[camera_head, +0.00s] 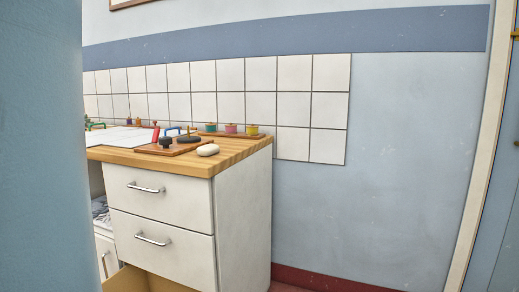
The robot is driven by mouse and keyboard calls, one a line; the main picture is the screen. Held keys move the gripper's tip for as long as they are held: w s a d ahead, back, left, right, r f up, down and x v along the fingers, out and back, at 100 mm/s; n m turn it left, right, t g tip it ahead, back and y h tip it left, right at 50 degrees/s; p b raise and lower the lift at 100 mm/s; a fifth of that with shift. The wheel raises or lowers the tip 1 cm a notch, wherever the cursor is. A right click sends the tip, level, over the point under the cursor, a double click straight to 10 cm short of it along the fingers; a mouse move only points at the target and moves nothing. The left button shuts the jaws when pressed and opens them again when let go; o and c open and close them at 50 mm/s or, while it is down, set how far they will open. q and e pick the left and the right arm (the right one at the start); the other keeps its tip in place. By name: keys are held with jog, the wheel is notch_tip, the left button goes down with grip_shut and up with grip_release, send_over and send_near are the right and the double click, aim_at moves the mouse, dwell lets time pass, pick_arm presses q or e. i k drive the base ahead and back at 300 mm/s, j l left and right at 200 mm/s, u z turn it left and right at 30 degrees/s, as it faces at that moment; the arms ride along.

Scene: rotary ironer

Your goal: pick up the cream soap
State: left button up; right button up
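The cream soap (208,150) is a small pale oval. It lies on the wooden countertop (240,151) near its front edge, to the right of a brown board. Nothing covers it. Neither of my grippers is in view.
A brown board (172,147) with dark round items sits left of the soap. Behind it, a wooden strip (250,136) carries small coloured pots. White drawers (160,205) with metal handles are below. A blue-grey wall edge (40,150) fills the left side. Open wall is at the right.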

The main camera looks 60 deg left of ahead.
aim_at(209, 150)
jog(key=i+u, duration=0.2)
jog(key=u, duration=0.3)
jog(key=i+j+u, duration=0.1)
jog(key=u, duration=0.35)
jog(key=i+l+u, duration=0.1)
jog(key=i+u, duration=0.15)
jog(key=u, duration=0.25)
jog(key=i+l+u, duration=0.15)
jog(key=u, duration=0.3)
jog(key=i+l+u, duration=0.15)
jog(key=u, duration=0.35)
